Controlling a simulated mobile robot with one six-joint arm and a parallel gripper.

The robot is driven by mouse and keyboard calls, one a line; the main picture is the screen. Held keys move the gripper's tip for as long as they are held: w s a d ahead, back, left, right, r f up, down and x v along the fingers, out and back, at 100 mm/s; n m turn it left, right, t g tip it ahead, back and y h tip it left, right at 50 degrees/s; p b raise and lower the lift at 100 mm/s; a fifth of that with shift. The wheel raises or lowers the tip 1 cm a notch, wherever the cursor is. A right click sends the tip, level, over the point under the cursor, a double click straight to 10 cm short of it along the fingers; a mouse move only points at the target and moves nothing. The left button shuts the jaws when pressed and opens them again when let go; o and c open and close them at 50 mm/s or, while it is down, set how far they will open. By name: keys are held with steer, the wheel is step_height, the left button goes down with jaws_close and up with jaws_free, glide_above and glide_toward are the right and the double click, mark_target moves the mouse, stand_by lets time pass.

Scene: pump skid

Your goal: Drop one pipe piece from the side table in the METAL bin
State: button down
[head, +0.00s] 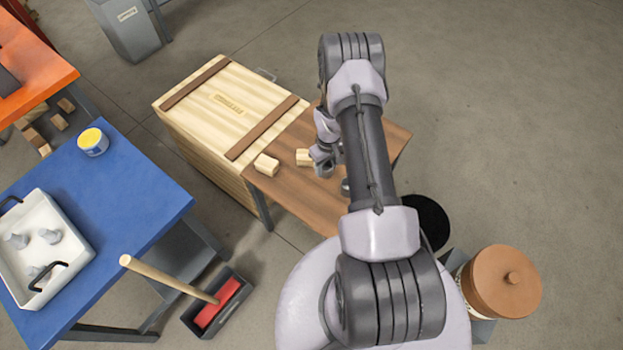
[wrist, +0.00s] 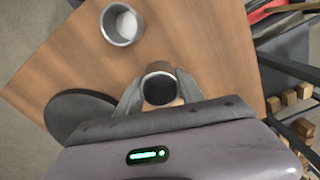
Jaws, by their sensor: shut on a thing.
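In the wrist view, my gripper (wrist: 160,88) is shut on a short grey pipe piece (wrist: 159,72), seen from its open end. A second grey pipe piece (wrist: 122,24) stands apart on the brown side table (wrist: 65,60). In the head view, my arm reaches over the side table (head: 291,197), and my gripper (head: 322,166) is partly hidden by the arm. I cannot tell whether the held piece touches the tabletop. A grey bin (head: 135,32) with a small label stands at the top left; its lettering is too small to read.
Two wooden blocks (head: 266,164) lie on the side table near my gripper. A large wooden crate (head: 222,105) stands against the table's left side. A blue table (head: 130,185) with a white tray (head: 75,250) is at left. Open floor lies behind the crate and right.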

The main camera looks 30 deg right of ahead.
steer(key=d, duration=0.2)
steer(key=w+d, duration=0.1)
steer(key=d, duration=0.3)
steer(key=shift+w+d+r, duration=0.2)
steer(key=shift+w+r, duration=0.05)
steer(key=shift+r, duration=0.05)
